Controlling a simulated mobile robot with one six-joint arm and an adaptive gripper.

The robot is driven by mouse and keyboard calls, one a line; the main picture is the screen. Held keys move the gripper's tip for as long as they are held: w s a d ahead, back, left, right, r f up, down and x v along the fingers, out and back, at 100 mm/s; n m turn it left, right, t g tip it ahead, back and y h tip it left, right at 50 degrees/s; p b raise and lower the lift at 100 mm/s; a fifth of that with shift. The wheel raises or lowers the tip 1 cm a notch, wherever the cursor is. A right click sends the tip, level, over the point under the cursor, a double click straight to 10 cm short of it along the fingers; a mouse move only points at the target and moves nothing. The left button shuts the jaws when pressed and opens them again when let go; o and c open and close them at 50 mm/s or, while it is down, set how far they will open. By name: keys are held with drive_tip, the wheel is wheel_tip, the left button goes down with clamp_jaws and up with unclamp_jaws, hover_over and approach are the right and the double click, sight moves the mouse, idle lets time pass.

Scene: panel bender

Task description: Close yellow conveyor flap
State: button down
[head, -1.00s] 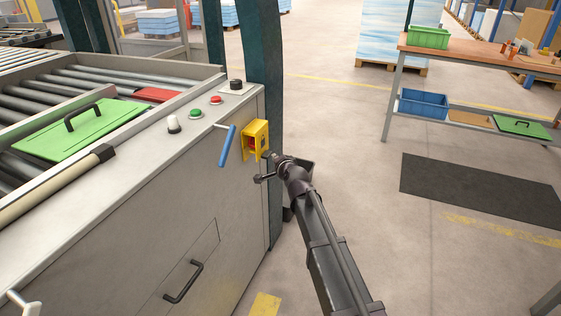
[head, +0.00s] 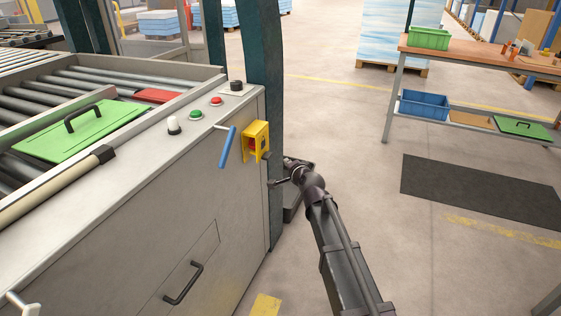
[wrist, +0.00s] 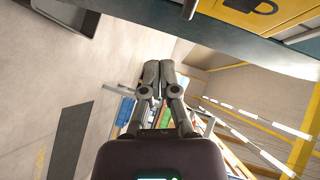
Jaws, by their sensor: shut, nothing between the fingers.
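A yellow box-like fixture (head: 250,132) is mounted at the right end of the grey machine's side, with something red inside its open front. A yellow flap-like part with a small dark detail shows on its right side; its exact angle is hard to tell. In the wrist view a yellow surface with a black handle or latch (wrist: 263,8) is at the top right edge, cut off by the frame. My gripper (wrist: 161,68) is shut and empty, its fingertips together, pointing away from that yellow surface. In the head view my arm's end is right of and below the yellow box, apart from it.
A blue lever (head: 227,146) sits just left of the yellow box. A dark post (head: 268,60) rises behind it. Green panel (head: 82,131) and rollers lie on the machine top. Open floor and a dark mat (head: 480,190) are to the right.

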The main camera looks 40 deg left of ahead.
drive_tip(key=s+d, duration=0.5)
drive_tip(key=d, duration=0.3)
idle(0.6)
drive_tip(key=w+d+f+n+g+h, duration=0.1)
drive_tip(key=w+d+f+h, duration=0.15)
drive_tip(key=d, duration=0.75)
drive_tip(key=w+d+f+n+g+h, duration=0.15)
drive_tip(key=d+f, duration=0.25)
drive_tip(key=d, duration=0.6)
drive_tip(key=w+d+f+n+g+h, duration=0.1)
drive_tip(key=d+f+h, duration=0.2)
drive_tip(key=d, duration=0.7)
drive_tip(key=s+d+f+g+h, duration=0.1)
drive_tip(key=s+d+h, duration=0.1)
drive_tip(key=d, duration=0.7)
drive_tip(key=s+d+f+g+h, duration=0.1)
drive_tip(key=s+d+f+g, duration=0.1)
drive_tip(key=s+d, duration=0.3)
drive_tip(key=s+d+f+g+h, duration=0.1)
drive_tip(key=s+d+h, duration=0.1)
drive_tip(key=d, duration=1.2)
drive_tip(key=shift+s+f+g+h, duration=0.15)
drive_tip(key=shift+s+g+h, duration=0.2)
drive_tip(key=shift+s, duration=0.5)
